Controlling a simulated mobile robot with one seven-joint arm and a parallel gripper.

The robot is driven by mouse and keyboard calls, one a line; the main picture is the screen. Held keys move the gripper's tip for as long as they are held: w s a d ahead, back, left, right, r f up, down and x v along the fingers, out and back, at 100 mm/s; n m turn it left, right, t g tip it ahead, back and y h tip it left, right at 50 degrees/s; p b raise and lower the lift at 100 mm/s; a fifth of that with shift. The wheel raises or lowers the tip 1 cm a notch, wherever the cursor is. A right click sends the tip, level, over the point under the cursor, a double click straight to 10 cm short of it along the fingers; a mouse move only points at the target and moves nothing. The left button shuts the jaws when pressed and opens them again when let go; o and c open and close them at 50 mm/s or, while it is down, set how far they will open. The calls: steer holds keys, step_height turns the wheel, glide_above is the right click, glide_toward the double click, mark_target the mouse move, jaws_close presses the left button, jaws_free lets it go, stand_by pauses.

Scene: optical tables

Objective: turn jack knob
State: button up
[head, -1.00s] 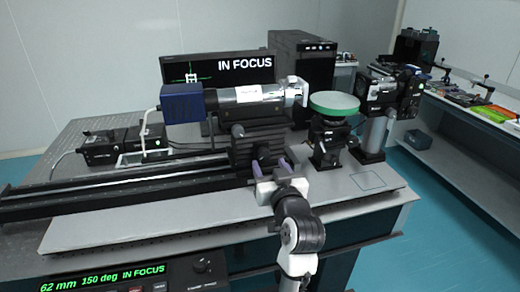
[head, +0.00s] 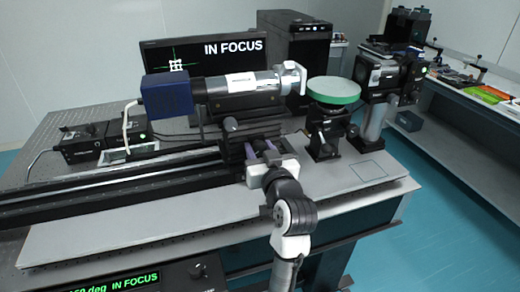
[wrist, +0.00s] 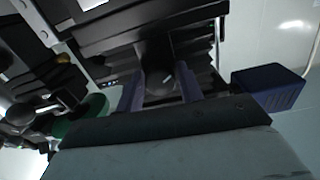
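The black jack (head: 236,146) stands on the rail under the grey cylinder with the blue end box (head: 166,94). My gripper (head: 260,147) is at the jack's near side, its two purple fingers pointing into it. In the wrist view, the dark round jack knob (wrist: 158,80) with a small white mark sits between the fingers of my gripper (wrist: 160,88). The fingers flank it closely, one on each side, and look shut on it; the contact itself is hard to see. In the head view the knob is mostly hidden by the gripper.
The screen (head: 205,60) behind reads IN FOCUS, as does the front readout (head: 112,283), partly cut off. The table's front strip (head: 120,233) is clear.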

steer(key=c, duration=0.6)
steer(key=shift+o, duration=0.2)
steer(key=shift+m, duration=0.7)
steer(key=o, duration=1)
steer(key=shift+w, duration=0.1)
steer(key=shift+c, duration=0.2)
